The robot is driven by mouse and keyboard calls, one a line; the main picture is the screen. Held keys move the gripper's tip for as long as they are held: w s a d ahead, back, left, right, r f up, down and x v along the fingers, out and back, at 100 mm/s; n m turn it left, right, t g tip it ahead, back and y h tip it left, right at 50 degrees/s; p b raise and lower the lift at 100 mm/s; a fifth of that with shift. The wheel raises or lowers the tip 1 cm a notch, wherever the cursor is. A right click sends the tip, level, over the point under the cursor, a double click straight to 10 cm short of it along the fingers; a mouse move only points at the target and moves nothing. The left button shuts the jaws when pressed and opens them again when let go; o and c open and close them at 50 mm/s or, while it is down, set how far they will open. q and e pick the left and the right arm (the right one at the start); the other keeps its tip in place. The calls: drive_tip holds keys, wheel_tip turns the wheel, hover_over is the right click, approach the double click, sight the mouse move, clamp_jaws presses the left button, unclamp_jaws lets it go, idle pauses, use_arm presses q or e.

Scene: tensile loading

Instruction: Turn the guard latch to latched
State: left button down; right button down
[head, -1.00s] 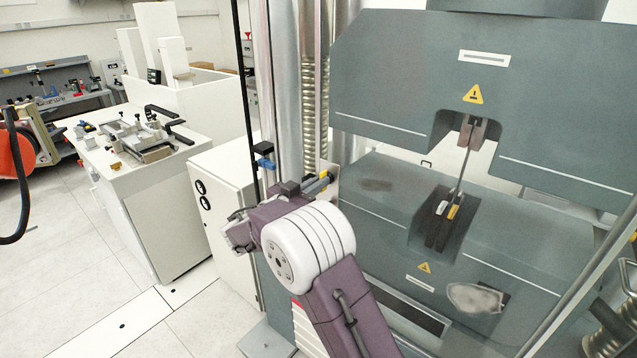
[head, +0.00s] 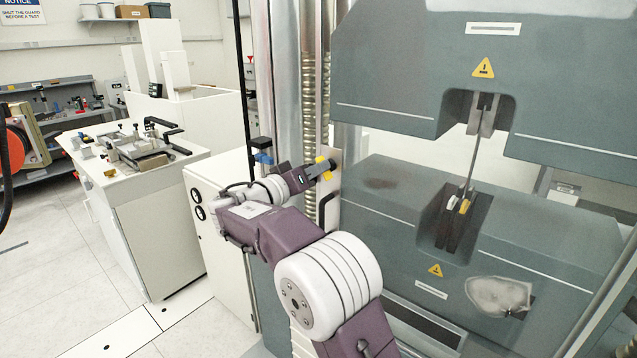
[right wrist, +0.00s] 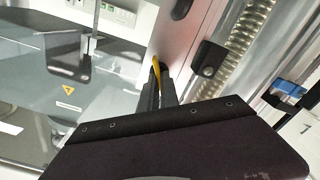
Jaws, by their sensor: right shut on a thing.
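The guard latch is a small yellow handle (head: 325,164) on a grey metal plate (head: 331,190) at the left edge of the testing machine's guard. My right gripper (head: 320,168) reaches it from the left, its dark fingers shut on it. In the right wrist view the fingers (right wrist: 160,86) close around the yellow handle (right wrist: 155,66), of which only a thin strip shows. The fingers hide most of the handle, so I cannot tell its exact turn. My left gripper is in neither view.
Behind the guard, a thin specimen (head: 472,150) stands between the upper and lower grips. A metal column and ribbed screw (head: 309,70) rise beside the latch. A white bench (head: 150,200) with fixtures stands at the left. The floor (head: 50,270) there is clear.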

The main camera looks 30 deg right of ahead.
drive_tip(key=shift+w+a+n, duration=0.1)
drive_tip(key=shift+n, duration=5.5)
drive_tip(key=shift+f+n, duration=0.1)
drive_tip(key=shift+n, duration=0.2)
drive_tip(key=c, duration=1.6)
unclamp_jaws()
drive_tip(key=shift+f, duration=0.1)
drive_tip(key=b+v, duration=0.2)
drive_tip(key=v, duration=0.7)
